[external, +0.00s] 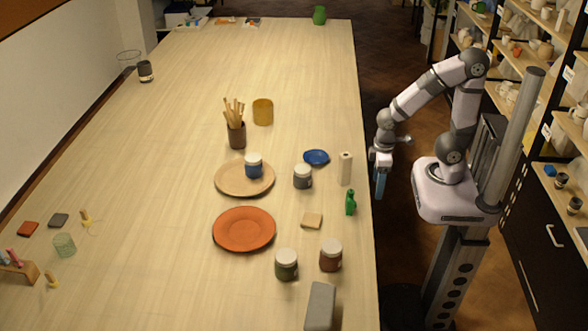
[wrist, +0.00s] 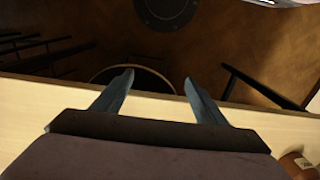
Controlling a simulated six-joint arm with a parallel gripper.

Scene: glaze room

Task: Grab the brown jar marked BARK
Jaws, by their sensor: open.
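A brown jar (external: 331,257) with a whitish lid stands upright near the right edge of the table in the external view. Its marking is too small to read there. In the wrist view, a reddish-brown rounded thing with a small pale label (wrist: 299,166) is cut off at the lower right corner; I cannot tell for sure that it is this jar. My gripper (external: 380,184) hangs with its blue fingers pointing down at the table's right edge, farther back than the jar and apart from it. In the wrist view my gripper (wrist: 158,82) is open, with nothing between its fingers.
A green jar (external: 286,266) stands close left of the brown jar, and a grey block (external: 320,305) lies in front. A grey jar (external: 302,178), blue jar (external: 254,168), green bottle (external: 350,203) and pale upright block (external: 346,168) stand farther back. The table's far half is mostly clear.

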